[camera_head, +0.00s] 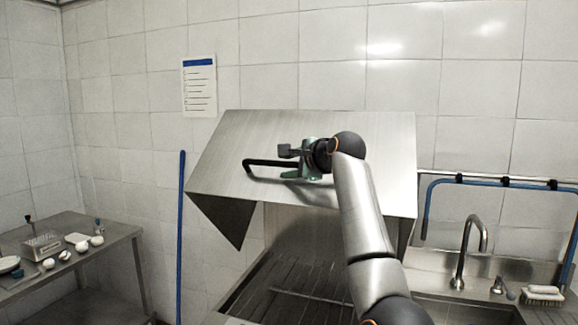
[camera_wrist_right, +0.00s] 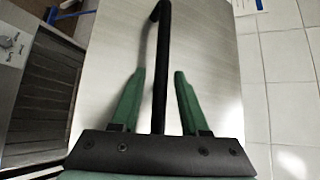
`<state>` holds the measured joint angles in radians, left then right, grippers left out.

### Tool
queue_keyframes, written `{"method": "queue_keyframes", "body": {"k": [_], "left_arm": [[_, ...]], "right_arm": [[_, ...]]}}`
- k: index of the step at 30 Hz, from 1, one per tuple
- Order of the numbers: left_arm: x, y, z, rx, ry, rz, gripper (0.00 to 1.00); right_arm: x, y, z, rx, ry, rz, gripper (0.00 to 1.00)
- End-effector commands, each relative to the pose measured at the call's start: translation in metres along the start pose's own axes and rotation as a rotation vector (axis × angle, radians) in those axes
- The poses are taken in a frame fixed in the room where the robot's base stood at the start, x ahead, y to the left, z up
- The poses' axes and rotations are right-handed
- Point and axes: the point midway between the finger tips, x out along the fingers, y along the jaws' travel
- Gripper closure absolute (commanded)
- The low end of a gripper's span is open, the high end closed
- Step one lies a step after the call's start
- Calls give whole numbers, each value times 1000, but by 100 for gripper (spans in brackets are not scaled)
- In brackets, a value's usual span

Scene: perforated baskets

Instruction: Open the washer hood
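The washer hood (camera_head: 235,150) is a brushed steel box with a slanted front panel. It stands raised, with an open gap between its lower edge and the ribbed washer bed (camera_head: 275,285). A black bar handle (camera_head: 262,163) crosses its front. My right gripper (camera_head: 288,163) is at the handle's right part, its arm partly covering the hood. In the right wrist view, the handle (camera_wrist_right: 160,60) runs between the two green fingers (camera_wrist_right: 160,75), which stand apart with gaps visible on both sides of the bar. My left gripper is not in view.
A steel side table (camera_head: 100,252) with a small metal container (camera_head: 42,247) and white items stands at left. A blue pole (camera_head: 181,230) stands left of the washer. At right are a sink tap (camera_head: 472,245), blue piping (camera_head: 480,181) and a brush (camera_head: 543,295).

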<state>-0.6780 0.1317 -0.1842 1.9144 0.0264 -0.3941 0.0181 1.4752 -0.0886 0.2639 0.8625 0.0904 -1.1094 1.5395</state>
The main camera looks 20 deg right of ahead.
Motion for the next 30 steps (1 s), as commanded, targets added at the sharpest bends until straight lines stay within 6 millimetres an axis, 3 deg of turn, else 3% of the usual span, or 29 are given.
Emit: {"method": "queue_keyframes", "body": {"k": [14,20,30], "left_arm": [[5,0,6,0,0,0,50],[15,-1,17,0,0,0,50],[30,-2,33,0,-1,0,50]], "right_arm": [[-10,1,0,0,-2,-2,50],[-38,2,0,0,-3,-5,50],[-102,2,0,1,-2,-5,50]]}}
